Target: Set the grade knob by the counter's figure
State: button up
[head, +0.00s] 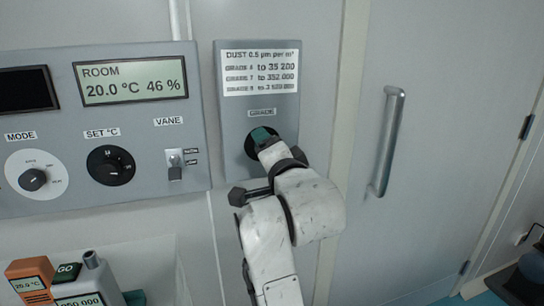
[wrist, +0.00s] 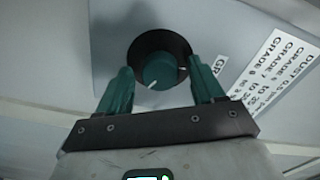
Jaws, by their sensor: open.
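The grade knob (wrist: 160,70) is teal on a black round base, with a white pointer line toward the lower left in the wrist view. In the head view its black disc (head: 250,147) is partly hidden by my gripper (head: 264,136). My gripper (wrist: 161,67) is open, one teal finger on each side of the knob, with gaps showing. The dust card (head: 260,73) above lists grades with limits; the middle one reads to 352 000. The counter (head: 80,300) is at the bottom left, its figure cut by the frame edge and ending in 50 000.
The room panel (head: 105,130) left of the grade panel has MODE (head: 33,179) and SET °C (head: 110,165) knobs and a VANE switch (head: 175,164). A door handle (head: 387,140) stands out to the right of my arm. An orange meter (head: 30,278) sits beside the counter.

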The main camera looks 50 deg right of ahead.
jog(key=p+v, duration=0.7)
jog(key=v, duration=0.3)
jog(key=shift+s+a+p, duration=0.2)
jog(key=shift+s+p, duration=0.05)
jog(key=shift+p, duration=0.1)
dwell(0.6)
